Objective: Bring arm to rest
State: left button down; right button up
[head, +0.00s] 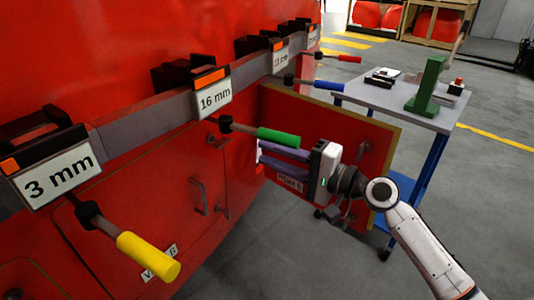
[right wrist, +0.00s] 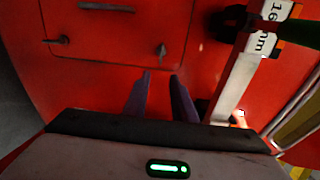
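My right gripper (head: 262,153) is in front of the red train side in the head view, just below the green handle (head: 278,138) of the 16 mm tool. Its two purple fingers point left toward the red panel. In the right wrist view the fingers (right wrist: 160,80) are apart with nothing between them, facing a red panel (right wrist: 110,50) with small latches. Whether the fingertips touch anything cannot be told. My right arm (head: 425,250) reaches in from the lower right. My left gripper is out of view.
Other tools stick out from the rail: a yellow handle (head: 148,256), a blue handle (head: 328,86) and a red handle (head: 350,59). An open red hatch door (head: 350,130) stands behind my gripper. A blue-legged table (head: 395,100) carries a green stand (head: 428,85). The grey floor is clear in front.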

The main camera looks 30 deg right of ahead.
dwell(0.3)
jog(key=s+a+f+n+g+h, duration=0.2)
jog(key=s+f, duration=0.2)
jog(key=f, duration=0.6)
jog(key=s+a+f+n+g+h, duration=0.1)
jog(key=s+a+f+n+h, duration=0.2)
jog(key=f, duration=0.8)
jog(key=s+a+f+n+g+h, duration=0.1)
jog(key=s+a+f+n+g, duration=0.1)
jog(key=s+f+n, duration=0.2)
jog(key=s+a+f+n+g, duration=0.1)
jog(key=s+a+f+n, duration=0.2)
jog(key=s+f, duration=0.7)
jog(key=s+n, duration=0.2)
jog(key=s, duration=0.3)
jog(key=shift+s+f+g+h, duration=0.15)
jog(key=shift+f+g+h, duration=0.25)
